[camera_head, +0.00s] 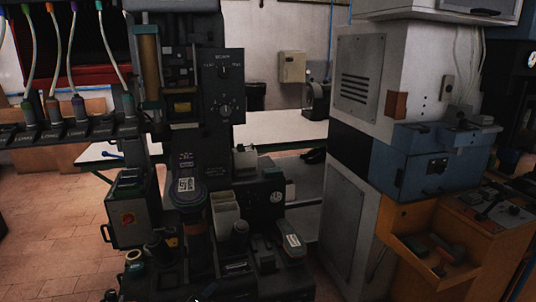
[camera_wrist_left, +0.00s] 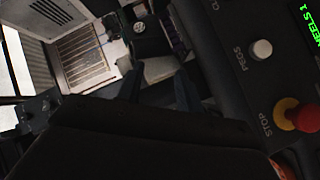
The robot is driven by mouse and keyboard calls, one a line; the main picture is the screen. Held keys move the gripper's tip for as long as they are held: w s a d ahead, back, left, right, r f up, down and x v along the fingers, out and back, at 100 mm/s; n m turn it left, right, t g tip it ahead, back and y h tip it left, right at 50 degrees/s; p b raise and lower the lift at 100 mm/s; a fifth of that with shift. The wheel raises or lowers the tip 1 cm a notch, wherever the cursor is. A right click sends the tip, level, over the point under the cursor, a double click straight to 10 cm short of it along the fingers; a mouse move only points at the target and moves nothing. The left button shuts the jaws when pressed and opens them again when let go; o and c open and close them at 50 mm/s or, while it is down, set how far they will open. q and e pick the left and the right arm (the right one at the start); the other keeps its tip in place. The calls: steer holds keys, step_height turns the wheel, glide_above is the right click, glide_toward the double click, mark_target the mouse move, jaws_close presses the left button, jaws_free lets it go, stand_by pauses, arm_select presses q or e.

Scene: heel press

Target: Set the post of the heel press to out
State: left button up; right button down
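The heel press (camera_head: 185,120) is the tall dark machine left of centre in the head view. Its panel (camera_head: 223,85) carries an upper knob (camera_head: 224,72) and a lower knob (camera_head: 225,108); their small labels are not readable to me. I cannot tell which setting the post has. My right gripper is not seen.
A rack (camera_head: 75,130) with coloured tubes stands at the left. A box with a red switch (camera_head: 128,218) is at the press's lower left. A white cabinet (camera_head: 355,90), a blue box (camera_head: 430,160) and an orange drawer unit (camera_head: 480,235) stand to the right.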

arm_select(q)
steer(key=s+d+f+m+g+y, duration=0.1)
steer(key=s+f+m+g, duration=0.2)
steer(key=s, duration=1)
steer(key=s+d+f+m+g+y, duration=0.1)
steer(key=s+d+f+m+g, duration=0.1)
steer(key=s, duration=1.1)
steer(key=s+d+f+m+g+y, duration=0.1)
steer(key=s+f+m+g, duration=0.3)
steer(key=s, duration=0.9)
step_height(320, 180, down, 2)
steer(key=g+y, duration=0.1)
steer(key=g, duration=0.2)
steer(key=shift+s+d+f, duration=0.25)
steer(key=shift+s+d, duration=0.1)
steer(key=shift+s, duration=0.05)
